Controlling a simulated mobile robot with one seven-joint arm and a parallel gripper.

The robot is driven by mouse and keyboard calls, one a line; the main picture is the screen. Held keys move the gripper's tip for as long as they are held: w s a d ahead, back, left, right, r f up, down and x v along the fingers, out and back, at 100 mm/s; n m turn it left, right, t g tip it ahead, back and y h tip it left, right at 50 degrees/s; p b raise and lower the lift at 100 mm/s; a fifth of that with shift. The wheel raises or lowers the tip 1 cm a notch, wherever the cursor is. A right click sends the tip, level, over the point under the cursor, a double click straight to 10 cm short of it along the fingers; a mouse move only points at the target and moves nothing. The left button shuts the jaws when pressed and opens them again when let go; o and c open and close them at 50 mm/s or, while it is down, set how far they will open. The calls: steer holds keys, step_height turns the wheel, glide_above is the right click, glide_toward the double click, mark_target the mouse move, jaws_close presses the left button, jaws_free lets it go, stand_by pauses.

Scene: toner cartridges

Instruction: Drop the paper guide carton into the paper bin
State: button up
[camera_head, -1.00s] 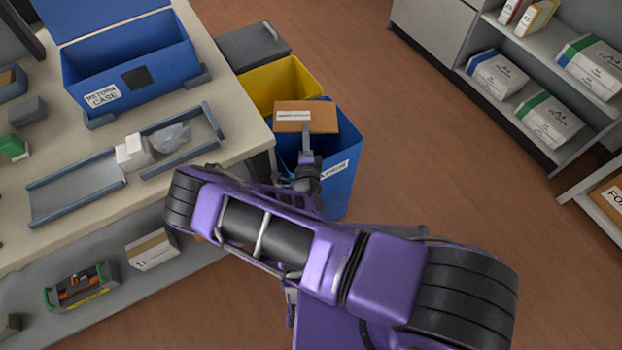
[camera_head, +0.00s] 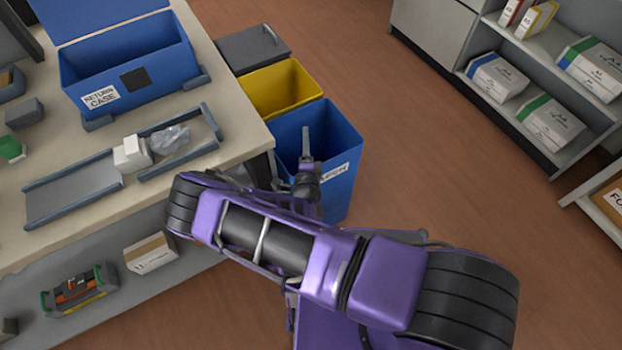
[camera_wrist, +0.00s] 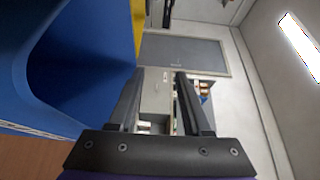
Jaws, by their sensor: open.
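The paper bin (camera_head: 340,195) is the blue open-topped bin on the floor beside the table, with a white label on its front. In the wrist view its blue wall and opening (camera_wrist: 70,60) fill the left side. My gripper (camera_head: 305,142) is over the bin's opening, open and empty. In the wrist view its two fingers (camera_wrist: 158,95) stand apart with nothing between them. The paper guide carton does not show in either current view; the bin's bottom is hidden from sight.
A yellow bin (camera_head: 283,88) and a grey lidded bin (camera_head: 252,48) stand behind the blue bin. The table (camera_head: 225,120) at left carries a blue return case (camera_head: 130,65) and a grey tray (camera_head: 75,190). Shelves with paper packs (camera_head: 548,122) stand at right. Floor between is clear.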

steer(key=s+d, duration=0.1)
steer(key=s, duration=1.6)
steer(key=shift+d+p, duration=0.3)
